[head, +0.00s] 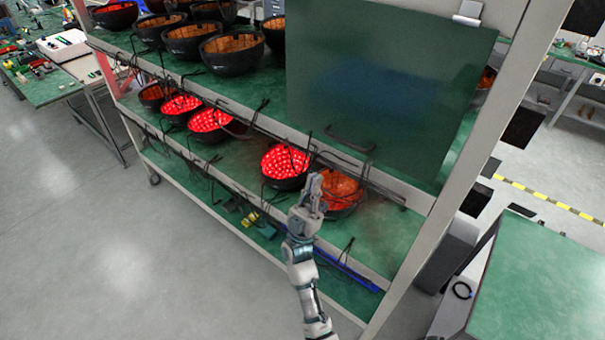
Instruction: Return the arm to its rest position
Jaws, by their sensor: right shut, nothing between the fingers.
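My right arm (304,275) reaches up from the bottom of the head view toward the rack. My right gripper (313,184) is shut and empty, in front of the middle shelf. It overlaps in the picture an orange-lined black bowl (345,187); I cannot tell whether it touches. Just left of it is a bowl glowing bright red (284,163). My left gripper and left arm do not show.
The green-shelved rack (385,235) holds several black bowls with cables hanging off the shelf edge. A dark green panel (385,85) covers the upper right. A green table (540,285) stands at right. Grey floor (140,255) is clear at left.

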